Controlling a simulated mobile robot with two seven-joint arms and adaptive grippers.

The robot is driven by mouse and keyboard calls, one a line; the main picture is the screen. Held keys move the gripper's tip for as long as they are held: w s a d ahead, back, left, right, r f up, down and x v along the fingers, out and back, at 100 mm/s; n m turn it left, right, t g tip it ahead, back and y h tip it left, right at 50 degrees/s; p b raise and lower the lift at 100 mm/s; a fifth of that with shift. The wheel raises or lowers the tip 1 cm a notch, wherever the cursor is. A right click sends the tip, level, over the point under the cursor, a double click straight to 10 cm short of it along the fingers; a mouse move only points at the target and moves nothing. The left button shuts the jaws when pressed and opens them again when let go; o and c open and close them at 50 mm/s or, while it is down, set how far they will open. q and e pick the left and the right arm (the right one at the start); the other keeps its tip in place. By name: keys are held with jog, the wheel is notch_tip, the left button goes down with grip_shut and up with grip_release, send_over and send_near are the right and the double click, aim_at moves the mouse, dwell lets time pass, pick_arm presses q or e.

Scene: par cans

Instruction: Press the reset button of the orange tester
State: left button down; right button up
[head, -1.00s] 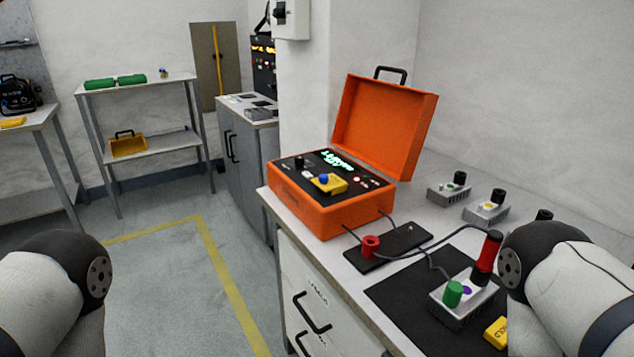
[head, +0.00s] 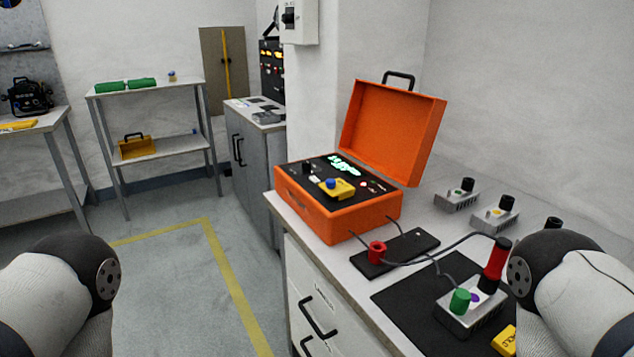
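The orange tester (head: 337,219) stands on the counter with its lid open and upright at the back. Its dark panel has a lit green display (head: 341,162), a blue knob or button (head: 331,183) on a yellow block (head: 341,190), and small red and white controls (head: 373,186) at the right. I cannot tell which control is the reset button. Two cables run from the tester towards the right. My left arm shows at the lower left and my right arm at the lower right. Both grippers are out of view, and neither arm touches the tester.
In front of the tester lie a black strip with a red plug (head: 376,252) and a black mat (head: 410,295) with a grey box (head: 471,312), red-black probe (head: 495,262) and yellow block (head: 505,340). More grey boxes (head: 457,196) stand behind. Open floor lies left of the counter.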

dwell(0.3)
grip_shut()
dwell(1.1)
